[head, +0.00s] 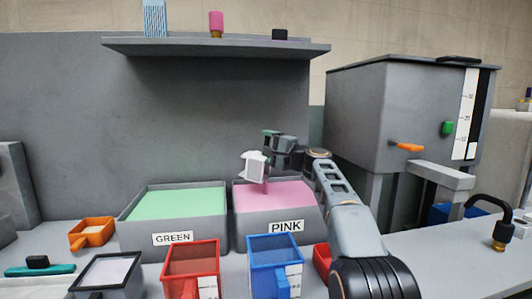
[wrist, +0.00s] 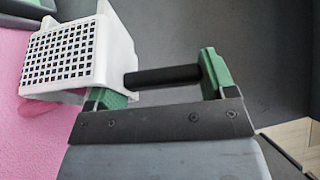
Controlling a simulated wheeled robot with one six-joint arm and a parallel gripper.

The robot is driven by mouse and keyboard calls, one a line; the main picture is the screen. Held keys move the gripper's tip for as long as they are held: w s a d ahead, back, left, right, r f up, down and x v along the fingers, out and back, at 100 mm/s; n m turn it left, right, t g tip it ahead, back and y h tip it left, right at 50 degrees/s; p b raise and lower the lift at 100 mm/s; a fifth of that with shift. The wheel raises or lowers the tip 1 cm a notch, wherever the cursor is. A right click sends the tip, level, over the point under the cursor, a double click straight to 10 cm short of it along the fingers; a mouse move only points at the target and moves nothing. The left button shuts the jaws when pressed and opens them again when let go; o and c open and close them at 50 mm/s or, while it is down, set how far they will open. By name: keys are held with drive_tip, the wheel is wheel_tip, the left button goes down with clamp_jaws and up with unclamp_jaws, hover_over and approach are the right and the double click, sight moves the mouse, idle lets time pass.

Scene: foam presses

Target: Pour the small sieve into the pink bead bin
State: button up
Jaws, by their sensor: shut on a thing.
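The small white sieve (head: 254,166) hangs tilted above the pink bead bin (head: 240,222) in the head view. A pink streak runs from under the sieve to the pink beads (head: 285,194). In the wrist view, the sieve (wrist: 70,55) shows its square-holed mesh at the upper left, with pink beads (wrist: 35,145) below and beside it. My gripper (head: 272,143) is shut on the sieve's black handle (wrist: 163,76), with green fingers at both ends of it. The inside of the sieve is hidden.
The green bead bin (head: 135,240) stands left of the pink one. Red (head: 192,262) and blue (head: 274,258) scoop-like containers stand in front. An orange tray (head: 92,232) sits at left. A shelf (head: 215,48) overhangs behind; a large grey hopper (head: 385,105) stands at right.

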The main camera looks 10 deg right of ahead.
drive_tip(key=shift+s+d+f+m+t+y+b, duration=0.2)
drive_tip(key=shift+s+d+m+t+y+b, duration=0.3)
drive_tip(key=shift+b, duration=1.2)
drive_tip(key=shift+s+d+f+m+t+y+b, duration=0.2)
drive_tip(key=shift+d+t+b, duration=0.5)
drive_tip(key=shift+b, duration=1)
drive_tip(key=shift+r, duration=0.2)
drive_tip(key=shift+a+r, duration=0.1)
